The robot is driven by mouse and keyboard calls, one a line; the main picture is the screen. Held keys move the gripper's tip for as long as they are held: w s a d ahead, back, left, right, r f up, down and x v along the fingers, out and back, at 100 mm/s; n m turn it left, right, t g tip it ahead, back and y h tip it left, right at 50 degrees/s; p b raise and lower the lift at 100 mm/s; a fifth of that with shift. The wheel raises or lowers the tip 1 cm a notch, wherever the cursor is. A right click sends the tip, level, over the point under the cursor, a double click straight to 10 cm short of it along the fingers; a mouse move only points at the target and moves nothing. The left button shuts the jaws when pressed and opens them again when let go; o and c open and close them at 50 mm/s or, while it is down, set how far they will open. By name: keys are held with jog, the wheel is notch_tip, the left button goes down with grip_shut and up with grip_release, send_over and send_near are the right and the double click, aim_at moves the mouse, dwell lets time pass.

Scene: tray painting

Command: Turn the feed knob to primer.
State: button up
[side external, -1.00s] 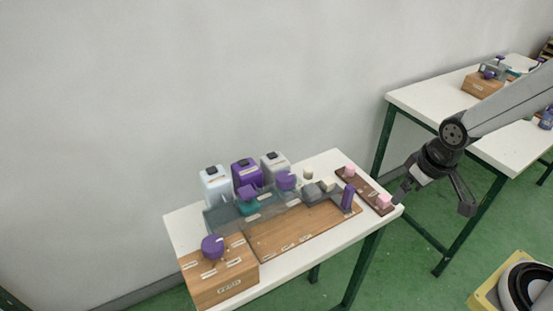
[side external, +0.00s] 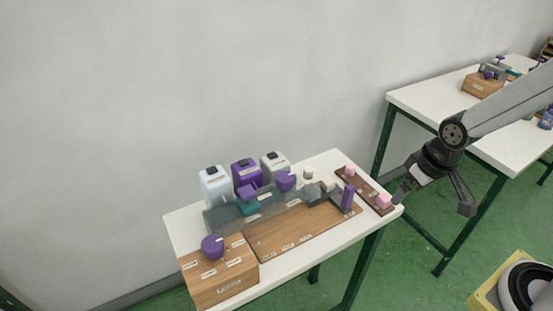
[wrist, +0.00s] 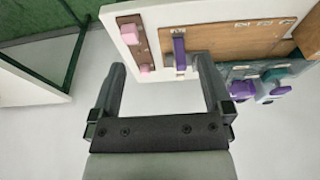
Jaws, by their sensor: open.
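The feed knob (side external: 212,247) is a round purple knob on top of a wooden box (side external: 238,284) at the near left end of the white table. Small labels surround it on the box; they are too small to read. My gripper (side external: 435,198) is open and empty, off the right end of the table and far from the knob. In the wrist view my gripper (wrist: 160,75) shows its two fingers spread apart with nothing between them. The knob cannot be made out in the wrist view.
White, purple and grey containers (side external: 246,174) stand along the back. A wooden tray (side external: 290,240) fills the middle, with an upright purple piece (side external: 347,198) at its right. A brown strip with pink blocks (side external: 384,201) lies at the right end. A second table (side external: 430,102) stands behind.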

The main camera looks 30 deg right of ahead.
dwell(0.3)
jog(key=w+a+r+n, duration=0.1)
jog(key=w+a+n, duration=0.1)
jog(key=w+a, duration=0.45)
jog(key=n+g, duration=0.3)
jog(key=n, duration=0.4)
send_over(212, 243)
jog(key=shift+a+r, duration=0.1)
jog(key=shift+r, duration=0.2)
jog(key=shift+f, duration=0.1)
jog(key=shift+f, duration=3.8)
